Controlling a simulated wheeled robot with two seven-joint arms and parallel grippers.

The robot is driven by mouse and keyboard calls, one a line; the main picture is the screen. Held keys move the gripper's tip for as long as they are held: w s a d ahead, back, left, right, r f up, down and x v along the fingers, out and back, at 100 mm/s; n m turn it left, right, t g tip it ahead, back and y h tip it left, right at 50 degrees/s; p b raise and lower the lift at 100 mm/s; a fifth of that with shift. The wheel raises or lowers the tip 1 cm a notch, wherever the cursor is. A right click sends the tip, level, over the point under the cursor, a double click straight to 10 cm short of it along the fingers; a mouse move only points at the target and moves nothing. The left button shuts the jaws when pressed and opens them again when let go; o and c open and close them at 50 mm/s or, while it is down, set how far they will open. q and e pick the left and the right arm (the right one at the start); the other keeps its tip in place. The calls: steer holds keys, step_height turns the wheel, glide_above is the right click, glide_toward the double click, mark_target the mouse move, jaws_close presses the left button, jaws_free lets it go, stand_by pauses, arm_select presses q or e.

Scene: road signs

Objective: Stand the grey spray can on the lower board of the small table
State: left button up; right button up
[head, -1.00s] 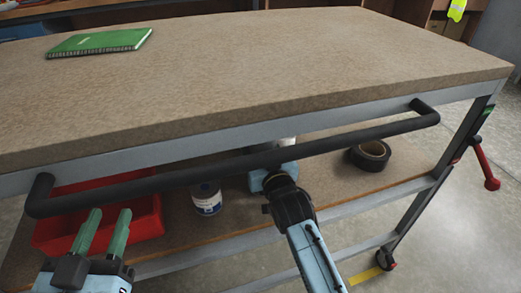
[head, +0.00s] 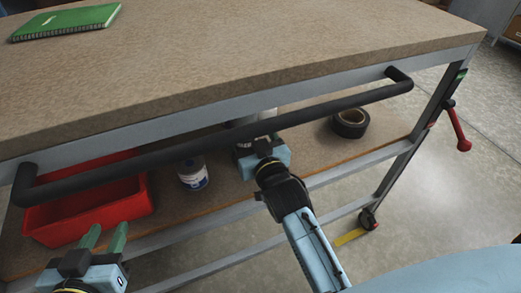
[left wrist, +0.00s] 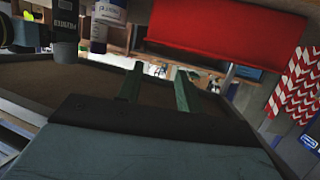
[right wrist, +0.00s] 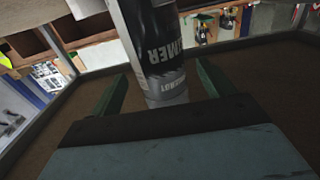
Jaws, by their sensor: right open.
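The grey spray can (right wrist: 155,50) shows in the right wrist view between the two fingers of my right gripper (right wrist: 155,90). These fingers are apart, one on each side of it. The can (left wrist: 65,28) also shows at the upper left of the left wrist view, where the picture is upside down; it looks upright. In the head view, only a pale piece of it (head: 252,117) shows under the top's edge. The lower board (head: 300,160) of the small table lies beneath. My left gripper (head: 103,238) is open and empty in front of the red bin.
On the lower board are a red bin (head: 85,208), a white-and-blue bottle (head: 193,174) left of the can, and a black tape roll (head: 350,122) to its right. A black handle bar (head: 220,142) runs along the front. A green notebook (head: 66,22) lies on top.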

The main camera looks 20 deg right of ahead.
arm_select(q)
steer(key=s+a+f+g+y+p, duration=0.2)
steer(key=s+a+f+g, duration=0.1)
steer(key=s+f+g, duration=0.2)
steer(key=shift+s+f+g, duration=0.3)
steer(key=shift+f+g, duration=0.1)
steer(key=shift+f, duration=0.55)
arm_select(e)
steer(key=s+d+f+g, duration=0.1)
steer(key=s+g, duration=0.2)
steer(key=s, duration=0.4)
steer(key=s+d+f+n+g, duration=0.1)
steer(key=s+f+g, duration=0.1)
steer(key=s, duration=0.5)
steer(key=s+d+f+n+g, duration=0.1)
steer(key=s+f+g, duration=0.1)
steer(key=s+g, duration=0.2)
steer(key=s, duration=0.3)
steer(key=shift+d+f+g+y, duration=0.25)
steer(key=shift+g+y, duration=0.15)
arm_select(q)
steer(key=shift+a, duration=0.1)
